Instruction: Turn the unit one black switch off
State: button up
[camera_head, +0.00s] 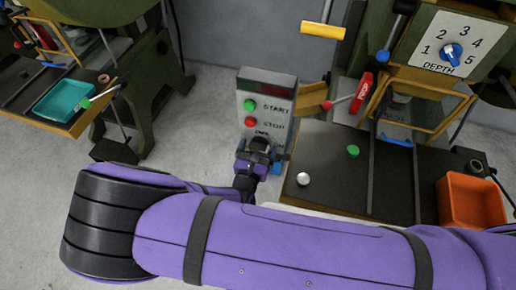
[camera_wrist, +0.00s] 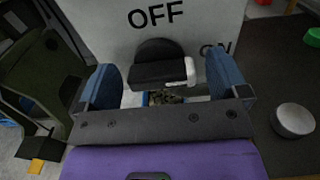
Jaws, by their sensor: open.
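The black switch (camera_wrist: 158,50) is on the grey control box in the wrist view. It is a round black knob with a bar handle, and the bar's white tip points right. The word OFF stands above it, and a partly hidden ON stands to its right. My gripper (camera_wrist: 161,66) is open, with one blue finger on the left and one on the right of the switch. I cannot tell whether either finger touches it. In the head view my gripper (camera_head: 258,158) is at the box's lower front and hides the switch.
The control box (camera_head: 282,92) has a green START button (camera_head: 249,105) and a red STOP button (camera_head: 250,121). To its right is a dark table (camera_head: 330,190) with a silver knob (camera_head: 303,179), a green knob (camera_head: 352,151) and an orange bin (camera_head: 470,202). A red-handled lever (camera_head: 362,92) stands behind.

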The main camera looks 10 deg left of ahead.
jog(key=shift+c, duration=0.4)
jog(key=c, duration=0.9)
jog(key=shift+o, duration=0.2)
jog(key=shift+n, duration=0.3)
jog(key=n, duration=0.3)
jog(key=shift+a+n, duration=0.1)
jog(key=shift+n, duration=0.2)
jog(key=n, duration=0.4)
jog(key=shift+a+n, duration=0.1)
jog(key=shift+n, duration=0.2)
jog(key=n, duration=0.4)
jog(key=shift+a+f+n, duration=0.1)
jog(key=shift+f+n, duration=0.05)
jog(key=shift+n, duration=2.35)
